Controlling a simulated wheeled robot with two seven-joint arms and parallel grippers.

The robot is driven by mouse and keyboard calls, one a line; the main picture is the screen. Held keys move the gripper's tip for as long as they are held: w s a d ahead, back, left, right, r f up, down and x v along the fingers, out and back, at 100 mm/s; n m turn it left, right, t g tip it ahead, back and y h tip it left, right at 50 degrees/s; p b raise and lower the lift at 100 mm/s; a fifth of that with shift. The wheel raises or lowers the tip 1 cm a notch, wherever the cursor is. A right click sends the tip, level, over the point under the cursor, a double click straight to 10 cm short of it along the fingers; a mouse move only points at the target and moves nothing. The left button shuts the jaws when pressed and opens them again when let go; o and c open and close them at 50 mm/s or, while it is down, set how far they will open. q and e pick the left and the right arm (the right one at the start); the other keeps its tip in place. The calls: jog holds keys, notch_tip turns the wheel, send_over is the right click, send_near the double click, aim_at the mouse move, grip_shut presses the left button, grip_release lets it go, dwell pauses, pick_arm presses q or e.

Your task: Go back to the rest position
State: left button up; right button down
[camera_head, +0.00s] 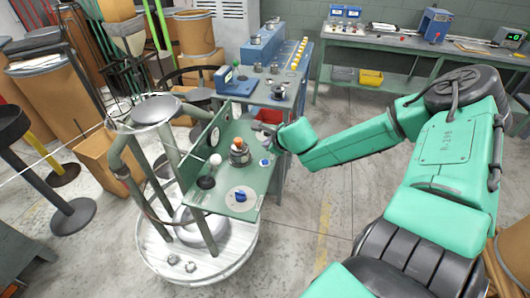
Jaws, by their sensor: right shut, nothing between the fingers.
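The spring coiler has a green plate (225,178) that bears a white disc with a blue knob (240,197), an orange and grey part (239,152), a white ball knob (215,160) and a black round knob (206,182). My right arm reaches in from the right, and my right gripper (264,130) is at the right edge of the coiler, beside the orange and grey part. It is shut and empty, small and partly hidden by my wrist, and I cannot tell whether it touches the machine. My left gripper is out of view.
A wire stand with a round top (156,110) is left of the plate on a round white base (205,272). A grey-blue cabinet (270,92) stands behind the coiler. A workbench (395,46) is along the back wall. Bare floor (335,205) lies right of the coiler.

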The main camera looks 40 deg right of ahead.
dwell(0.6)
jog(key=d+m, duration=0.1)
jog(key=d+f+m, duration=0.1)
jog(key=d+m, duration=0.1)
jog(key=d+f+m, duration=0.1)
jog(key=shift+w+d+m, duration=0.25)
jog(key=shift+w+m, duration=0.05)
jog(key=shift+w, duration=0.1)
jog(key=s+d+f+m+h, duration=0.1)
jog(key=s+d+f+m, duration=0.2)
jog(key=d+f+m, duration=0.15)
jog(key=s+d+f+m+g, duration=0.1)
jog(key=s+d+f+m, duration=0.15)
jog(key=f+m, duration=0.35)
jog(key=s+d+f+m+h, duration=0.1)
jog(key=s+d+f+m, duration=0.1)
jog(key=d+f+m, duration=0.3)
jog(key=s+a+f+m+g, duration=0.25)
jog(key=s+f+m, duration=0.55)
jog(key=f, duration=0.5)
jog(key=s+a+f+m+g+y, duration=0.2)
jog(key=s+a+f+m, duration=0.4)
jog(key=s+a+f, duration=0.3)
jog(key=s+a+f+m+g+y, duration=0.2)
jog(key=s+a+f+m, duration=0.3)
jog(key=s+a+f, duration=0.5)
jog(key=s+a, duration=0.5)
jog(key=a, duration=0.3)
jog(key=shift+m, duration=0.35)
